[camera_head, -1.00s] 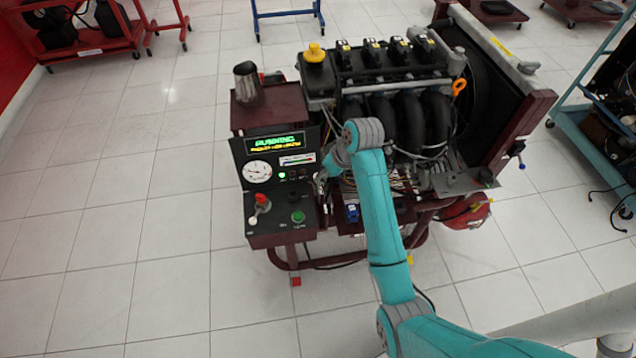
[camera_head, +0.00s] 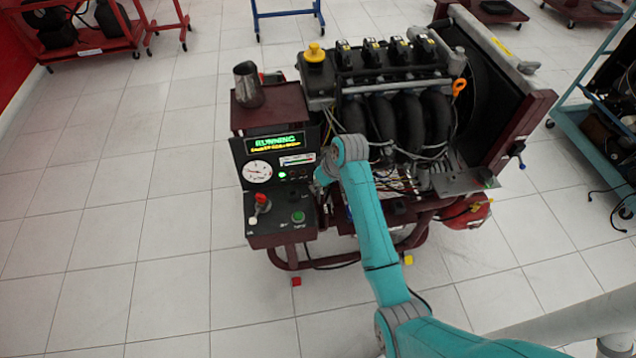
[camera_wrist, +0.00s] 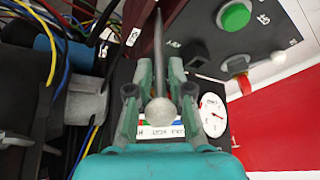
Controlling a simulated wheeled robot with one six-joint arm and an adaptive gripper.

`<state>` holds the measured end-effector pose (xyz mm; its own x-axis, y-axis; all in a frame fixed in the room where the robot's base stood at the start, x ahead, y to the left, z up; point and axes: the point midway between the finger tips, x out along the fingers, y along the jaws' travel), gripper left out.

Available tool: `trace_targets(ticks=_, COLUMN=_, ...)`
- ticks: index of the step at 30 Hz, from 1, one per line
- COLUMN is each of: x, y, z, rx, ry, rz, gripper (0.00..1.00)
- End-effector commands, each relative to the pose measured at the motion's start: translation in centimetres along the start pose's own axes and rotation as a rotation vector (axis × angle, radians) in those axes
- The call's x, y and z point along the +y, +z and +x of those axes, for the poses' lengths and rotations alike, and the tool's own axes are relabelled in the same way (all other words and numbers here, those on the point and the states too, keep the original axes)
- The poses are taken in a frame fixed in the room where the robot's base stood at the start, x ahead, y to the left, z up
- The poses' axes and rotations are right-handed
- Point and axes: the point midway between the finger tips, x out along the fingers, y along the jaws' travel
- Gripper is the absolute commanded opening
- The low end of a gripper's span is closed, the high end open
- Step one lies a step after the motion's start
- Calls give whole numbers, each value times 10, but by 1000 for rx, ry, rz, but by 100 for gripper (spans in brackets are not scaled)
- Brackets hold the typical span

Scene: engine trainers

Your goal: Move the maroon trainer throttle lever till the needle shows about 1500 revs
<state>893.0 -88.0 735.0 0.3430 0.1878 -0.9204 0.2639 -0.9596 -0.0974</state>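The maroon trainer (camera_head: 268,118) carries a console with a lit display (camera_head: 275,143) reading RUNNING. Its round white gauge (camera_head: 257,171) also shows in the wrist view (camera_wrist: 212,115); its needle is too small to read exactly. A grey lever with a pale ball end (camera_wrist: 159,110), which looks like the throttle lever, stands beside the console. My gripper (camera_wrist: 160,80) is open, with a finger on each side of the lever and ball; small gaps seem to show, but contact is unclear. In the head view my gripper (camera_head: 321,181) is small and partly hidden at the console's right side.
A red-topped control (camera_head: 261,200) and a green button (camera_head: 298,217) sit on the console's lower panel. The engine (camera_head: 385,110) stands close on the right, with loose wires (camera_wrist: 75,60) near my fingers. A dark metal cup (camera_head: 247,84) stands on top. Floor in front is free.

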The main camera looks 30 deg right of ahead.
Motion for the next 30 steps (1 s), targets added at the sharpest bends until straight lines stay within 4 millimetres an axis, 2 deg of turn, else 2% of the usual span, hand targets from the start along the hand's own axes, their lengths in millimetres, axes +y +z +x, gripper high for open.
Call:
trace_targets(ticks=14, x=0, y=0, z=-3, rx=26, ry=14, rz=-7, gripper=0)
trace_targets(ticks=30, x=-12, y=16, z=-12, rx=260, ry=149, rz=-86, gripper=0)
